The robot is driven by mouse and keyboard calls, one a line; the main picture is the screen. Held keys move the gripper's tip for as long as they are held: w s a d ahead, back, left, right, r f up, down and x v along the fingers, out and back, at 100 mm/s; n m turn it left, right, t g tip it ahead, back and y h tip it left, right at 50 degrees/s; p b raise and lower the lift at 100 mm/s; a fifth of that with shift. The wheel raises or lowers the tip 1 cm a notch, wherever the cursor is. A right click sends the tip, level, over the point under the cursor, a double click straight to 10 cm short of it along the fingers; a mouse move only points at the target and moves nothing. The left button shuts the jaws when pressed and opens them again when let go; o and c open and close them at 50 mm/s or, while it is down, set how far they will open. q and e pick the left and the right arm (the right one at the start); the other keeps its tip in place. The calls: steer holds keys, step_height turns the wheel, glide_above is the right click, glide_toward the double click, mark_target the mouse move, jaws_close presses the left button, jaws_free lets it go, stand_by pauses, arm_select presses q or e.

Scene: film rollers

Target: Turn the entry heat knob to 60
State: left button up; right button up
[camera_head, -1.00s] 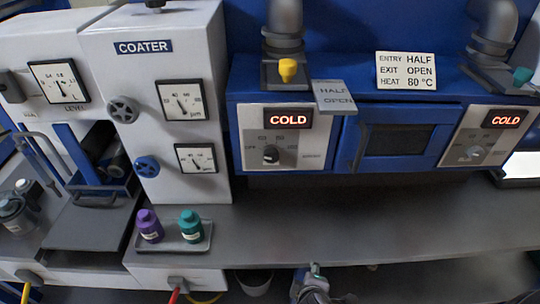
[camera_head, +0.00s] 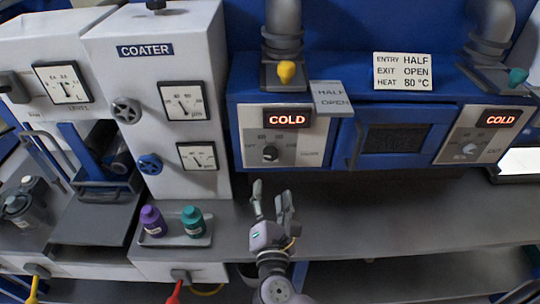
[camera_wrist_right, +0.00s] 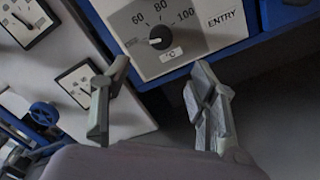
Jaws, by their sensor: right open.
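The entry heat knob (camera_head: 270,153) is a small dark dial on the pale left panel of the blue oven, under a lit COLD display (camera_head: 287,119). In the right wrist view the knob (camera_wrist_right: 162,37) sits below the marks 60, 80 and 100, beside the word ENTRY. Its white mark appears to point left, off the 60. My right gripper (camera_head: 271,192) is open and empty, below the knob and apart from it. In the right wrist view its two spread fingers (camera_wrist_right: 160,70) lie on either side below the dial. My left gripper is out of view.
A placard (camera_head: 402,71) reads entry half, exit open, heat 80 °C. A similar exit panel (camera_head: 472,148) is right of the oven door (camera_head: 397,138). The coater (camera_head: 150,90) stands left. A tray (camera_head: 183,240) holds purple and teal bottles. The counter right of my gripper is clear.

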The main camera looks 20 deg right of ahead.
mark_target(270, 158)
steer(key=p+x, duration=0.2)
steer(key=x, duration=1)
steer(key=shift+w+f+p, duration=0.1)
steer(key=shift+p, duration=0.3)
steer(key=c, duration=1.2)
steer(key=shift+o, duration=0.2)
